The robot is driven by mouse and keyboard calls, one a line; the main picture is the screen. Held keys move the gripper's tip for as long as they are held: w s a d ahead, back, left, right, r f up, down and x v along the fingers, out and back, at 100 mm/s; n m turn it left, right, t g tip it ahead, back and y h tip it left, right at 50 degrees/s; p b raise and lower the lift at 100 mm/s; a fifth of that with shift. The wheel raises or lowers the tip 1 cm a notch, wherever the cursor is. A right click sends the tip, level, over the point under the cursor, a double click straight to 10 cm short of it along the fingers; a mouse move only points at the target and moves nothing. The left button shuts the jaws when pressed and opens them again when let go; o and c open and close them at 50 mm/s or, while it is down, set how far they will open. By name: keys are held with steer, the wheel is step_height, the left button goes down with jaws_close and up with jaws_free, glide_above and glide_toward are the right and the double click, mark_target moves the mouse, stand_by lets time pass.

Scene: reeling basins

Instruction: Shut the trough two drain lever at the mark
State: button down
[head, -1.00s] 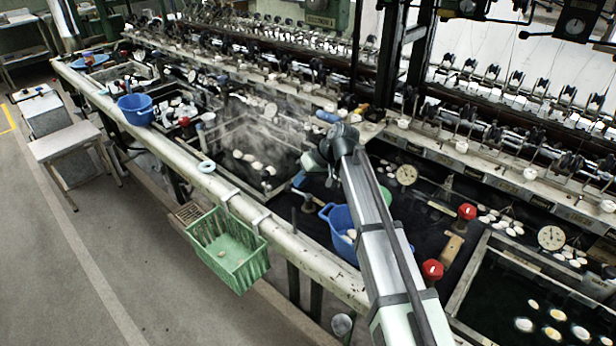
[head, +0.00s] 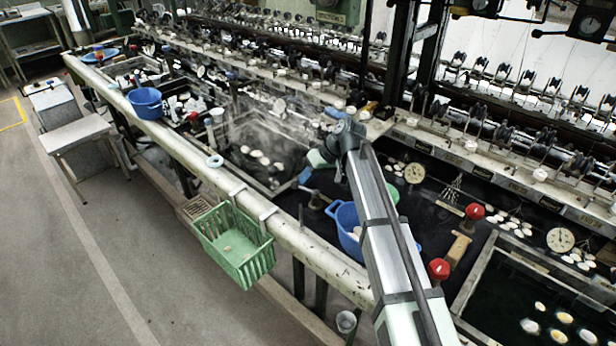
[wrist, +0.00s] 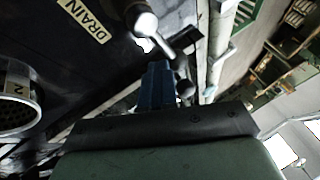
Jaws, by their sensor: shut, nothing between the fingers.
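The drain lever (wrist: 165,42) shows in the wrist view as a metal bar with a bright rounded end, beside a cream DRAIN label (wrist: 82,18). In the head view, what looks like the same lever (head: 316,201) is small and dark at the trough's near side. My gripper (wrist: 160,68) has blue fingers pressed together, just below the bar; I cannot tell whether they touch it. In the head view my gripper (head: 304,176) is just above the lever. I cannot make out the mark.
A blue basin (head: 346,222) stands right of the lever, close to my arm. A green basket (head: 236,245) hangs on the pale front rail (head: 180,148). Red-knobbed levers (head: 438,268) stand farther right. The floor in front is clear.

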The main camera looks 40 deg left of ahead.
steer(key=shift+s+a+n+g+h, duration=0.15)
steer(key=shift+s+n+g+h, duration=0.2)
steer(key=shift+n, duration=0.55)
steer(key=shift+s+d, duration=0.2)
steer(key=shift+s, duration=1.3)
steer(key=shift+s+d, duration=0.3)
steer(key=shift+s, duration=0.25)
steer(key=shift+s+d, duration=0.3)
steer(key=shift+s, duration=0.1)
steer(key=shift+s+d+f, duration=0.1)
steer(key=shift+d, duration=0.05)
steer(key=shift+s, duration=0.1)
steer(key=shift+d, duration=0.35)
steer(key=shift+a, duration=0.1)
stand_by(0.5)
